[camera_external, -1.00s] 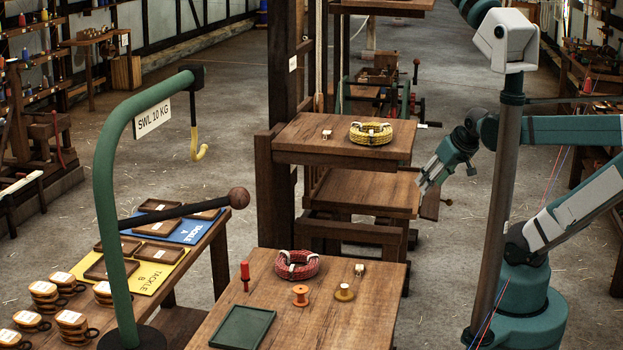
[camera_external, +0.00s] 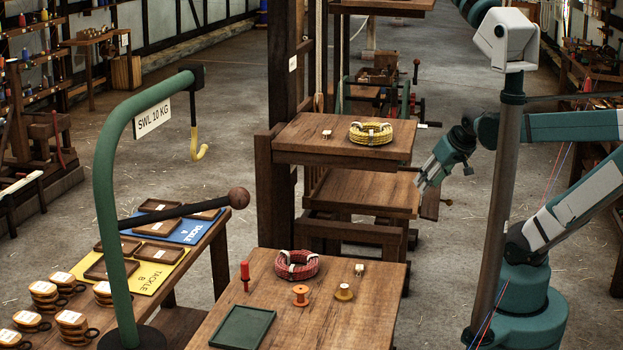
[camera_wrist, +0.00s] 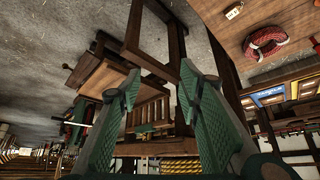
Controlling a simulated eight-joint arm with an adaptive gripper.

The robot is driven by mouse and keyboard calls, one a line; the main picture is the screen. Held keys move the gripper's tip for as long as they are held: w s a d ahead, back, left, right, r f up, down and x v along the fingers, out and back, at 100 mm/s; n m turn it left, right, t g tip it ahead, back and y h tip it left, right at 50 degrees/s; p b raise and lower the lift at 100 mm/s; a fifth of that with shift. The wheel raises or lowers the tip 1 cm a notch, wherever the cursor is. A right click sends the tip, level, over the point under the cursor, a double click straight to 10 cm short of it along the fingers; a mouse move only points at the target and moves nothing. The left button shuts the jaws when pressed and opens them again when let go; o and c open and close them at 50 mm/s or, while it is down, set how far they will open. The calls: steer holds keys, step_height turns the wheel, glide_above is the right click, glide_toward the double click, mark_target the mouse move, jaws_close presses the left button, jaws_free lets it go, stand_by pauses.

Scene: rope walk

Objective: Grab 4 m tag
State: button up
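Two small pale tags show, and their lettering is too small to read, so I cannot tell which is the 4 m one. One tag (camera_external: 359,269) lies on the front bench, right of the red rope coil (camera_external: 297,265). The other tag (camera_external: 327,133) lies on the raised wooden shelf, left of the yellow rope coil (camera_external: 371,133). My gripper (camera_external: 422,186) hangs in the air to the right of the shelf, away from both tags. In the wrist view its fingers (camera_wrist: 158,74) are spread with nothing between them. A tag (camera_wrist: 234,11) shows there beside the red coil (camera_wrist: 265,42).
The front bench (camera_external: 365,310) also carries a green tray (camera_external: 243,327), a red peg (camera_external: 245,276) and two spools. A green crane post (camera_external: 107,200) with a hook stands at left. A dark upright pole (camera_external: 498,200) stands close to my arm.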

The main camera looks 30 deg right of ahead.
steer(key=w+a, duration=0.1)
steer(key=m+g+p, duration=0.5)
steer(key=m+g, duration=0.2)
glide_above(359, 269)
steer(key=shift+d+f, duration=0.2)
steer(key=shift+f, duration=9.15)
steer(key=shift+f, duration=0.1)
steer(key=shift+f+b, duration=0.5)
steer(key=shift+f, duration=0.7)
steer(key=shift+a+f+b, duration=0.1)
steer(key=shift+f+b, duration=0.7)
steer(key=shift+f, duration=1.8)
steer(key=shift+c, duration=0.6)
